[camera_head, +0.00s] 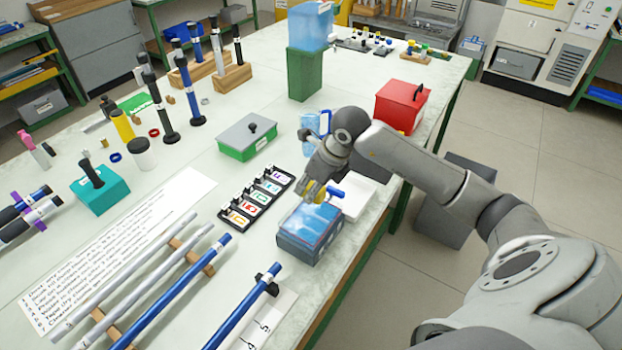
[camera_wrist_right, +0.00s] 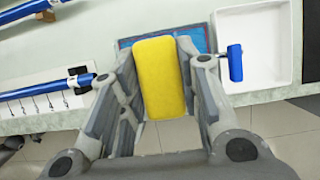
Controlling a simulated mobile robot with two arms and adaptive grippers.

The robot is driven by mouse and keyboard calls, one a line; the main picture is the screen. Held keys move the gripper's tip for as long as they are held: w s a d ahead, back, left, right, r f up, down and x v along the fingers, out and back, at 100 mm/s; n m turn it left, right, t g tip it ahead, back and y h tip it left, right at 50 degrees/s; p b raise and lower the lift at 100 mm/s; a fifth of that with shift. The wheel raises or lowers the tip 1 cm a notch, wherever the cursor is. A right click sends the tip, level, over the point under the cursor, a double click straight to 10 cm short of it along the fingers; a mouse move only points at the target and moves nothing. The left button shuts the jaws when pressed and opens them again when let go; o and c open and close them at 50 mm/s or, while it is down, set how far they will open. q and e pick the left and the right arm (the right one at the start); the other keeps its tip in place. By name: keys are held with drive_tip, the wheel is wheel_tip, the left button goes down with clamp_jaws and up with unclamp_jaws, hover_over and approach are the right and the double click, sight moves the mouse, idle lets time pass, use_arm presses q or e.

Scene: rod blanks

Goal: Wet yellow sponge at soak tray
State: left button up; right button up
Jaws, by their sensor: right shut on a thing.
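My right gripper (camera_wrist_right: 160,75) is shut on the yellow sponge (camera_wrist_right: 160,85), which sits upright between its two fingers in the wrist view. The tray looks filled with clear blue water. In the wrist view the blue tray (camera_wrist_right: 125,43) lies behind the sponge, which hides much of it. I cannot tell whether the sponge touches the water. My left gripper is not in view.
A black rack of labelled cards (camera_head: 238,208) lies to the left. Blue rods (camera_head: 180,290) lie in front. A red box (camera_head: 402,105) stands farther back.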

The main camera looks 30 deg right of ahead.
drive_tip(key=shift+f+b, duration=1.65)
drive_tip(key=shift+f, duration=1.35)
wheel_tip(320, 180, down, 4)
drive_tip(key=b, duration=0.4)
drive_tip(key=shift+f, duration=0.25)
drive_tip(key=shift+s+f, duration=0.15)
drive_tip(key=shift+s, duration=0.05)
drive_tip(key=shift+w+r+p, duration=0.2)
drive_tip(key=shift+r+p, duration=0.3)
drive_tip(key=shift+r, duration=0.35)
drive_tip(key=shift+r+p, duration=1.2)
drive_tip(key=shift+r, duration=1.2)
drive_tip(key=shift+r+p, duration=1)
drive_tip(key=shift+r, duration=1)
